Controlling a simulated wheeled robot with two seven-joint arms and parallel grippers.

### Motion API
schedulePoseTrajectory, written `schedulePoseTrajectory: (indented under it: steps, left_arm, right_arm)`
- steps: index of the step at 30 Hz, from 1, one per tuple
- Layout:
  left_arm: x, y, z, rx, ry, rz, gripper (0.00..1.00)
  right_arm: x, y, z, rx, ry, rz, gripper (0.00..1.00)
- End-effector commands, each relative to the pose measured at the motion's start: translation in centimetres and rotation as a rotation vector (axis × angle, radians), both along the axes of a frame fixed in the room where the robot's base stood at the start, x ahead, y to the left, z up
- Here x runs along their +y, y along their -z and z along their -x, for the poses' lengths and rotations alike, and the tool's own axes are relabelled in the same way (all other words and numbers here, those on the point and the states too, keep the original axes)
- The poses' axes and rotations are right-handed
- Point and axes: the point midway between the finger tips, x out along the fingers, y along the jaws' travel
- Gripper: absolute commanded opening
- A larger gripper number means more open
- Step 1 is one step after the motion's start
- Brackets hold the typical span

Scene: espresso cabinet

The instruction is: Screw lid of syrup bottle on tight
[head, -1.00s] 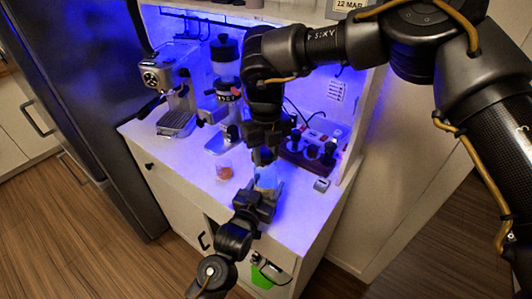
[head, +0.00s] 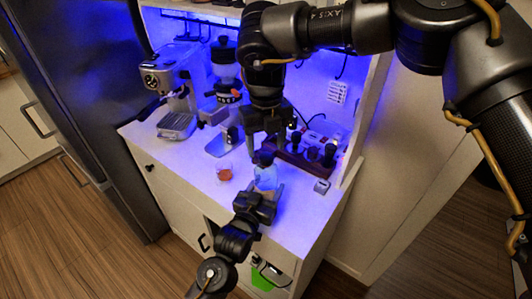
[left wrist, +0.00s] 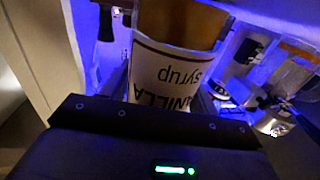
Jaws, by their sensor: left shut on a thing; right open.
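The syrup bottle (head: 266,179) stands upright near the front edge of the white counter, with a dark lid (head: 264,157) on its top. I cannot tell how tight the lid sits. My left gripper (head: 262,195) is shut on the bottle's body from the front. In the left wrist view the bottle (left wrist: 172,80) fills the space beyond the gripper; its white label reads vanilla syrup, upside down, with amber contents behind it. My right gripper (head: 267,137) is open and empty just above the lid, fingers pointing down, apart from it.
A dark wooden stand with tools (head: 300,160) and a small metal cube (head: 321,186) are to the right. The espresso machine (head: 170,80) and grinder (head: 226,70) stand at the back left.

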Motion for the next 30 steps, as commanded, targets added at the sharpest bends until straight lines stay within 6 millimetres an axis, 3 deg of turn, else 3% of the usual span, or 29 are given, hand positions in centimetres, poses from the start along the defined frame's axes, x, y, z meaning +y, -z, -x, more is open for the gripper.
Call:
schedulePoseTrajectory:
  steps: [6, 12, 25, 26, 30]
  left_arm:
    - [0.0, 0.0, 0.0, 0.001, 0.000, 0.000, 0.00]
    - [0.0, 0.0, 0.0, 0.001, 0.000, 0.000, 0.00]
    - [0.0, 0.0, 0.0, 0.000, 0.000, 0.000, 0.00]
    - [0.0, 0.0, 0.0, 0.000, 0.000, 0.000, 0.64]
    - [0.0, 0.0, 0.0, 0.000, 0.000, 0.000, 0.82]
  right_arm:
    - [0.1, -4.5, -0.1, -0.004, 0.001, -0.001, 0.59]
    - [0.0, -7.1, 0.0, -0.002, 0.001, 0.001, 0.59]
    - [0.0, -7.9, 0.0, 0.001, 0.000, 0.000, 0.59]
    - [0.0, -7.9, 0.0, 0.001, 0.000, 0.000, 0.59]
    - [0.0, -7.8, 0.0, 0.001, 0.000, 0.000, 0.59]
